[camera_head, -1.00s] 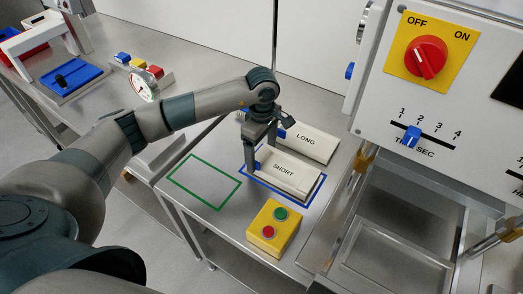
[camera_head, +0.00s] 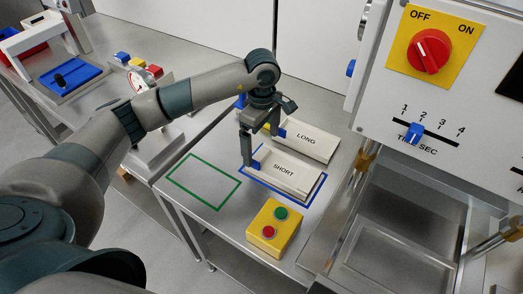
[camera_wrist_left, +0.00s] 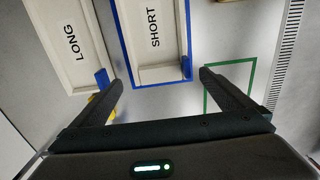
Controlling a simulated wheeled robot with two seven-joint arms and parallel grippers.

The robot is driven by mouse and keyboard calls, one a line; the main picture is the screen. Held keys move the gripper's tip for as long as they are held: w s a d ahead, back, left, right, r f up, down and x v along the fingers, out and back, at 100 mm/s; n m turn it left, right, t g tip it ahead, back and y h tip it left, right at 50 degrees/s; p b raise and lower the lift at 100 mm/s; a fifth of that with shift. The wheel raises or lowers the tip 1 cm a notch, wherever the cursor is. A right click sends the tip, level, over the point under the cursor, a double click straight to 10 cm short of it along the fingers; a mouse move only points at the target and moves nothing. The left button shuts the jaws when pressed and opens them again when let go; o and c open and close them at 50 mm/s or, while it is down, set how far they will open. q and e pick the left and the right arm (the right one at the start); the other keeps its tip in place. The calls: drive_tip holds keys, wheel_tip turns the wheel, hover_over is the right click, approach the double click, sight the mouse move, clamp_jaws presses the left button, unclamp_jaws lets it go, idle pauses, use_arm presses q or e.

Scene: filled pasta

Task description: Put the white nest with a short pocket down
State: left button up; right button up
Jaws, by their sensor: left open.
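The white nest marked SHORT (camera_head: 284,169) rests on the steel table inside the blue outline (camera_head: 313,200). It also shows at the top of the left wrist view (camera_wrist_left: 154,40), with its blue end piece (camera_wrist_left: 187,67). A similar white nest marked LONG (camera_head: 306,140) lies just behind it, and it shows at the upper left of the wrist view (camera_wrist_left: 72,45). My left gripper (camera_head: 262,148) is open and empty at the blue-ended side of the SHORT nest. In the wrist view its two fingers (camera_wrist_left: 160,92) stand apart with bare table between them. My right gripper is not in view.
A green outline (camera_head: 177,184) marks empty table at the left. A yellow box with green and red buttons (camera_head: 274,228) stands at the front. A control panel (camera_head: 462,75) with a red knob stands at the right. A gauge (camera_head: 154,72) and blue tray (camera_head: 75,81) are at the back left.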

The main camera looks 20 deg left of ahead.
use_arm(q)
wheel_tip(320, 180, up, 8)
drive_tip(key=b, duration=0.2)
